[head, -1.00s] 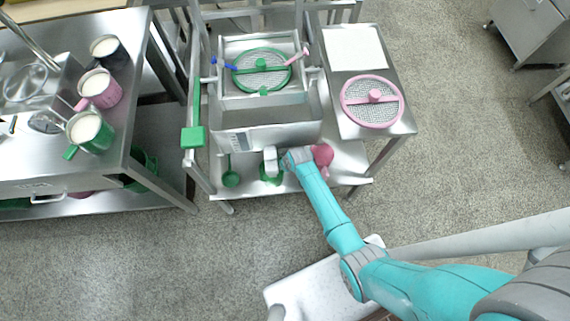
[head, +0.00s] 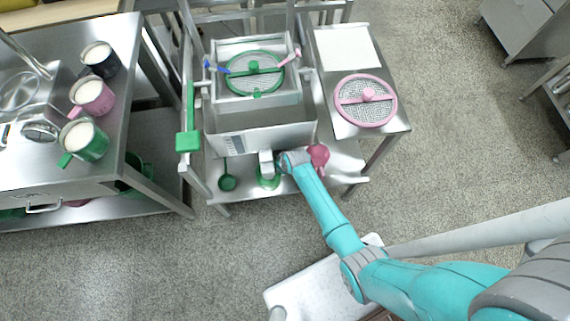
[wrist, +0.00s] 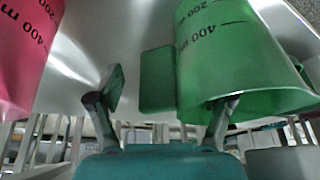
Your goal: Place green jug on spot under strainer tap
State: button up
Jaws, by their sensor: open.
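A green jug (head: 268,181) is on the lower shelf under the steel strainer box (head: 262,138), partly hidden by my wrist in the head view. In the wrist view the jug (wrist: 235,55) fills the upper right, with volume marks on its side. Its flat green handle (wrist: 157,80) shows between my fingers. My gripper (wrist: 168,92) is open, with one finger left of the handle, apart from it, and the other over the jug's rim area. I cannot tell if either touches. The head view hides the fingers. The tap and the spot under it cannot be made out clearly.
A pink jug (head: 318,156) stands just right of my wrist; it also shows in the wrist view (wrist: 18,50). A green ladle-like item (head: 228,182) lies to the left. A pink strainer (head: 366,100) rests on the right side table. Filled mugs stand on the left counter. Floor in front is open.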

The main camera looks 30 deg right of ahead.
jog(key=v, duration=1.1)
jog(key=shift+r, duration=0.2)
jog(key=s+r+m+t, duration=0.1)
jog(key=s+r+t, duration=0.2)
jog(key=s, duration=0.7)
jog(key=s+r+t, duration=0.2)
jog(key=s+r, duration=0.2)
jog(key=s, duration=0.6)
jog(key=s+r+t, duration=0.2)
jog(key=s+r, duration=0.2)
jog(key=r, duration=0.4)
jog(key=s+r+t, duration=0.1)
jog(key=s+r, duration=0.4)
jog(key=r, duration=0.3)
jog(key=s+a+r+t, duration=0.1)
jog(key=s+r, duration=0.3)
jog(key=r, duration=0.4)
jog(key=shift+s+r+m+t+h, duration=0.2)
jog(key=shift+r+m+t+h, duration=0.2)
jog(key=shift+t, duration=0.4)
